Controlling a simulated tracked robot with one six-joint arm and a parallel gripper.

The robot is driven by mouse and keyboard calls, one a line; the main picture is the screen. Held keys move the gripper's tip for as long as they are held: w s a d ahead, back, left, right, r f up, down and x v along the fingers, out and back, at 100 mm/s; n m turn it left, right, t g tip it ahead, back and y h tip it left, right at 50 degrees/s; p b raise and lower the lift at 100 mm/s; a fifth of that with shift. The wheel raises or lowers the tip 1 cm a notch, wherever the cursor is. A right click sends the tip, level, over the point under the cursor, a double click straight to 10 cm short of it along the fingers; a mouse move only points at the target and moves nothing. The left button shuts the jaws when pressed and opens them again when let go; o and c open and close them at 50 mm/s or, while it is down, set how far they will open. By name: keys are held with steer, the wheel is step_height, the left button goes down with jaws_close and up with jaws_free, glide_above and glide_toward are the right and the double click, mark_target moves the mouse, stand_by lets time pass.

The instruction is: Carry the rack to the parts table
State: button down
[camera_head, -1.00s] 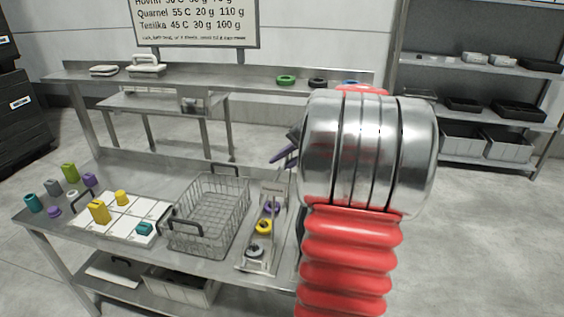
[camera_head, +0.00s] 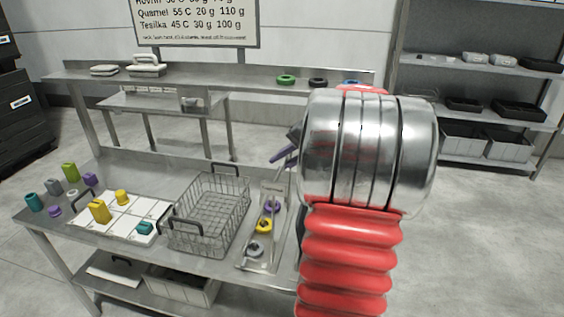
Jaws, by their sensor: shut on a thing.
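A wire rack (camera_head: 207,213) with dark handles at both ends stands on the near steel table (camera_head: 100,248). It looks upright and empty. Left of it on this table are a white tray (camera_head: 122,228) with yellow and teal parts and several loose coloured parts. My arm's silver joint and red sleeve fill the right middle of the view. They hide my gripper and whatever lies behind them. A dark purple bar (camera_head: 284,155) shows at the left edge of the silver joint; I cannot tell what it belongs to.
A narrow metal holder (camera_head: 243,262) with purple, yellow and grey rings is right of the rack. A long bench (camera_head: 215,82) with several rings stands behind, under a sign (camera_head: 195,22). Shelves (camera_head: 473,75) are at the right. The floor (camera_head: 480,240) at right is clear.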

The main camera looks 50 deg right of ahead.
steer(key=c, duration=1.9)
jaws_free()
steer(key=shift+s+f, duration=0.1)
steer(key=shift+f, duration=0.45)
steer(key=o, duration=0.4)
steer(key=shift+r, duration=0.15)
steer(key=shift+c, duration=0.2)
steer(key=v, duration=1.3)
steer(key=shift+s+r, duration=0.25)
steer(key=shift+d, duration=0.15)
